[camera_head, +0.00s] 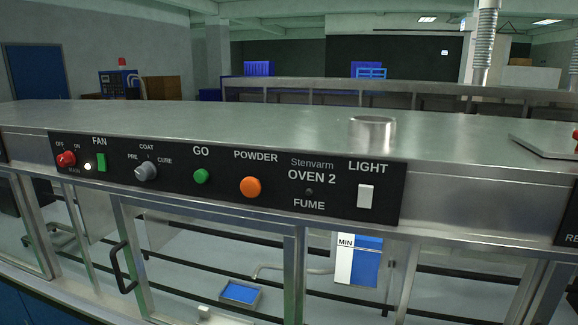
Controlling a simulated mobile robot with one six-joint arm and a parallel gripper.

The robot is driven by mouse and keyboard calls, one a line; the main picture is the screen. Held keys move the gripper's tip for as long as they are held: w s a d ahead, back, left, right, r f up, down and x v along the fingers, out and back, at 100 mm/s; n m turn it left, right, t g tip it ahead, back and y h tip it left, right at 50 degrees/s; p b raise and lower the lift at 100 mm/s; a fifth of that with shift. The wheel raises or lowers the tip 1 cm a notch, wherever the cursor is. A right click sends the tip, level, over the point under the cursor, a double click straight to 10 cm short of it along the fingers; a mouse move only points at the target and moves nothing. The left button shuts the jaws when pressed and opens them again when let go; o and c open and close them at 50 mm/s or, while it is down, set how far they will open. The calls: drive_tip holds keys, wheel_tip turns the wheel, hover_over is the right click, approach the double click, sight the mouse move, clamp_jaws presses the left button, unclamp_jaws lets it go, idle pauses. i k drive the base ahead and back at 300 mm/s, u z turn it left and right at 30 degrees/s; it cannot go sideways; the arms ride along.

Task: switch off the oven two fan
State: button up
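The OVEN 2 control panel (225,184) is a black strip on the front edge of a metal cabinet. Under its FAN label sits a green rocker switch (101,162); I cannot tell which way it is tipped. Left of it a small lamp (87,167) glows white. A red MAIN knob (66,160) with OFF and ON marks is at the panel's left end. My gripper is not in view.
The panel also has a grey COAT knob (146,171), green GO button (201,176), orange POWDER button (250,187), dark FUME lamp (309,192) and white LIGHT switch (365,195). A black door handle (122,268) stands out below. No obstacle shows before the panel.

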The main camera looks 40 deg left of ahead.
sight(102, 161)
drive_tip(key=u, duration=0.35)
drive_tip(key=k, duration=0.25)
drive_tip(key=u, duration=3.35)
drive_tip(key=k, duration=1)
drive_tip(key=z, duration=1.2)
drive_tip(key=i, duration=1)
drive_tip(key=u, duration=0.1)
